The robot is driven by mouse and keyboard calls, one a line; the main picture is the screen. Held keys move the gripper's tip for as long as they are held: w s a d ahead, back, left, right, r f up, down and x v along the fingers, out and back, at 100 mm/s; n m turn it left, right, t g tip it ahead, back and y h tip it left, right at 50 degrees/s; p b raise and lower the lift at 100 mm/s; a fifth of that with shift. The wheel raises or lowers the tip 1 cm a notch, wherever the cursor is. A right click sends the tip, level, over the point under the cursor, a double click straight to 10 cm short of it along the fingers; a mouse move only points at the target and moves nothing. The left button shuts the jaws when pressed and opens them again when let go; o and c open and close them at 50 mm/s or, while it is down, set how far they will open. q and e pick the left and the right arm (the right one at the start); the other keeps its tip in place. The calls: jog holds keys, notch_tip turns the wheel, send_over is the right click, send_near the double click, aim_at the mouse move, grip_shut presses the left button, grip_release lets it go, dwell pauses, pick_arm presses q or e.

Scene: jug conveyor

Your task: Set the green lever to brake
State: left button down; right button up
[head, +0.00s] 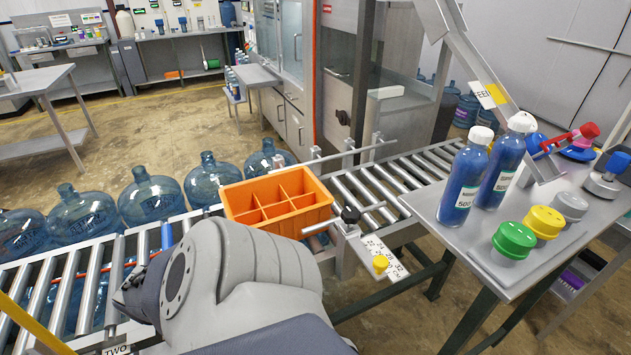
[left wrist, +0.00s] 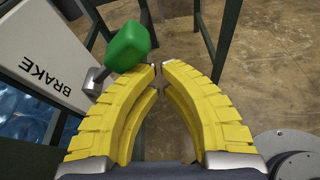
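The green lever (left wrist: 127,47) shows in the left wrist view, with a green knob on a grey stem beside a white plate (left wrist: 62,58) lettered BRAKE. My left gripper (left wrist: 161,68) has yellow fingers with their tips almost together and nothing between them. The fingertips are just right of the green knob in the picture; I cannot tell whether they touch it. In the head view my arm covers the front middle of the conveyor, and I see neither the lever nor my left gripper there. My right gripper is in neither view.
A roller conveyor (head: 375,192) carries an orange divided crate (head: 283,228). Several blue jugs (head: 151,200) stand along its far side. A plate with a yellow knob (head: 380,264) juts out in front. A table at right holds two blue bottles (head: 465,185) and coloured caps (head: 514,239).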

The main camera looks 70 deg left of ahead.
pick_arm(q)
jog(key=shift+r, duration=0.1)
dwell(0.3)
jog(key=v, duration=1.2)
dwell(0.3)
